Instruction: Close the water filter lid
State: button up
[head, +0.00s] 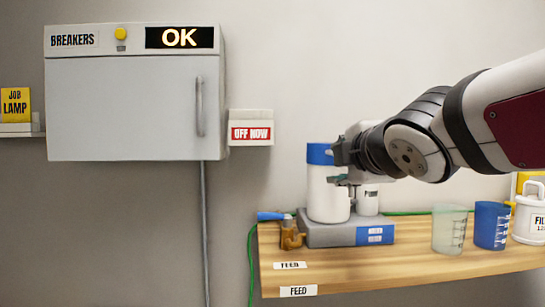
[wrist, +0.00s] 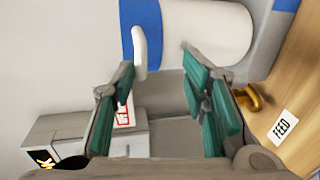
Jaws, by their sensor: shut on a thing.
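The water filter is a white upright cylinder (head: 328,195) with a blue lid (head: 320,153) on top. In the wrist view it lies sideways, with the blue lid (wrist: 140,18) left of the white body (wrist: 205,30). A short white handle (wrist: 139,48) stands at the lid's near side. My gripper (head: 340,168) is at the filter's right side in the head view, just below lid height. In the wrist view its green-padded fingers (wrist: 160,65) look spread, one by the handle's end, the other over the body. It is shut on the lid's handle, though the contact is unclear.
The filter stands on a grey base (head: 330,235) on a wooden shelf (head: 400,268). A brown brass fitting (head: 290,236) is at its left. Clear (head: 450,230) and blue (head: 491,226) cups stand right. The breaker cabinet (head: 135,105) is on the wall.

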jog(key=shift+f, duration=0.5)
jog(key=v, duration=0.8)
jog(key=shift+r, duration=0.4)
